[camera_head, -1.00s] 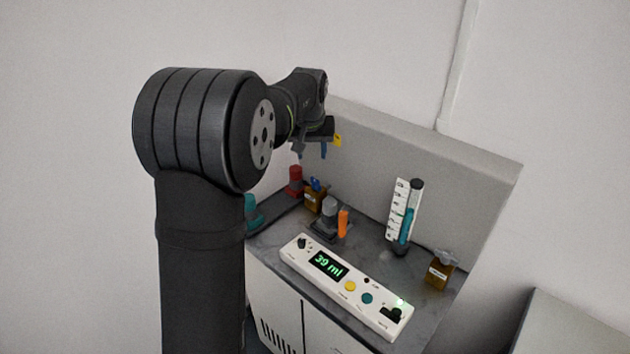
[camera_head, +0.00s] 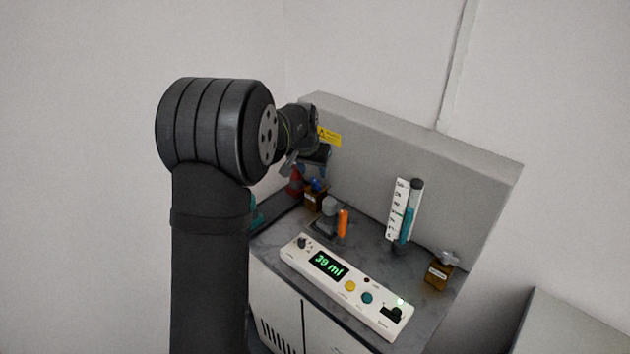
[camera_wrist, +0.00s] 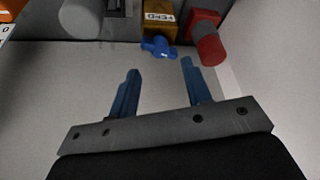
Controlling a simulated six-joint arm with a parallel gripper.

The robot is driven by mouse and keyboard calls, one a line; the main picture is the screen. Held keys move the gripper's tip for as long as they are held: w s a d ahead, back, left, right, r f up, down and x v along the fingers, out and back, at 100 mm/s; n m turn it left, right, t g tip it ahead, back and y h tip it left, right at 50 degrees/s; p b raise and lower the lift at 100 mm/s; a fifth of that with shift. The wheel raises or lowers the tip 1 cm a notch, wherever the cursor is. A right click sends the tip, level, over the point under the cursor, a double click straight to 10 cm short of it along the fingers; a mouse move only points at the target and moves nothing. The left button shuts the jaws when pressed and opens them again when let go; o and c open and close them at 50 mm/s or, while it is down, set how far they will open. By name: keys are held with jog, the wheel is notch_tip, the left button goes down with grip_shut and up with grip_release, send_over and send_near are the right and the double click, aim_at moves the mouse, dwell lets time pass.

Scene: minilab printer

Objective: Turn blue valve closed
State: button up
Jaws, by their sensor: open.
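The blue valve (camera_wrist: 159,47) shows in the wrist view on an amber block (camera_wrist: 160,16) with a white label. In the head view the valve (camera_head: 317,185) sits on top of the same block (camera_head: 313,199) at the back left of the bench. My gripper (camera_wrist: 157,68) is open, its two blue fingers empty. In the wrist view the valve lies just beyond the fingertips, between their lines, and appears apart from them. In the head view my gripper (camera_head: 310,168) hangs above the valve, close to it.
A red-capped part (camera_wrist: 208,45) stands close beside the block. A grey cylinder (camera_head: 329,207) and an orange object (camera_head: 343,222) stand nearby. A white panel (camera_head: 345,285) reads 39 ml. A syringe stand (camera_head: 404,212) and another amber block (camera_head: 440,271) are to the right. A grey wall (camera_head: 430,170) rises behind.

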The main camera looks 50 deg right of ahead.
aim_at(316, 182)
jog(key=x, duration=0.6)
jog(key=shift+d+f, duration=0.1)
jog(key=shift+f, duration=0.1)
grip_shut()
